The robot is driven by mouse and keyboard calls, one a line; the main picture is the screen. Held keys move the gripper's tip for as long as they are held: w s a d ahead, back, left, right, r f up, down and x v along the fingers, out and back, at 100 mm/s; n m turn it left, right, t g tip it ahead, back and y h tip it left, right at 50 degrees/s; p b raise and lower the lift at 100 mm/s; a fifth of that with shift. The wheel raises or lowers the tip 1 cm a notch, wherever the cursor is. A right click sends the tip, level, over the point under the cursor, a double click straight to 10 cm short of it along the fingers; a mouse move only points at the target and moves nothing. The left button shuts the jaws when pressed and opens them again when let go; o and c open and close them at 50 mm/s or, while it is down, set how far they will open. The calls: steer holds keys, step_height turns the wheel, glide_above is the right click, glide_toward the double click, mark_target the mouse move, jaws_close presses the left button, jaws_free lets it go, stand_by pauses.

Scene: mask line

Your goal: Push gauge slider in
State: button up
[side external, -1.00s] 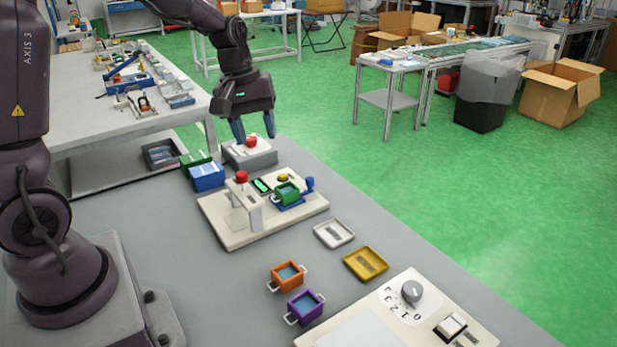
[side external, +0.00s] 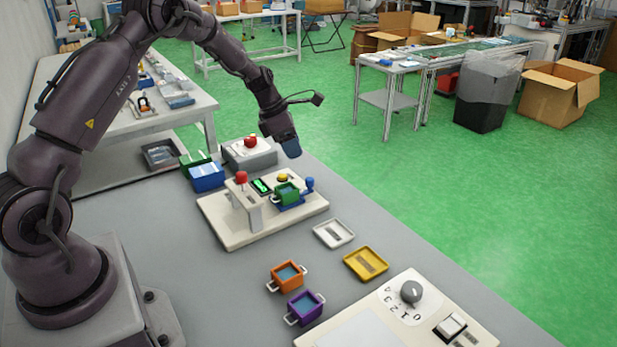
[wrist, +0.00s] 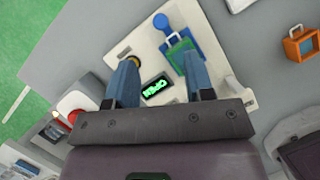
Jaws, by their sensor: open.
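The gauge slider (side external: 309,185) is blue with a round upright knob, at the right end of a cream fixture board (side external: 232,232). A green square frame (side external: 287,193) sits at the slider's inner end. In the wrist view the slider knob (wrist: 161,21) and the green frame (wrist: 180,56) lie beyond the fingers. A small display (wrist: 155,87) on the board reads OPEN in green. My gripper (side external: 291,150) is above and behind the board, pointing down. In the wrist view my gripper (wrist: 161,70) has its two blue fingers wide apart, with nothing held.
A red lever knob (side external: 241,177) stands on the board's left side, and a yellow button (side external: 283,177) behind. A grey box with a red button (side external: 251,141) and blue and green bins stand further back. White and yellow trays and orange and purple baskets lie in front.

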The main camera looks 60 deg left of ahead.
mark_target(309, 178)
steer(key=x, duration=1)
steer(key=shift+w+f, duration=0.1)
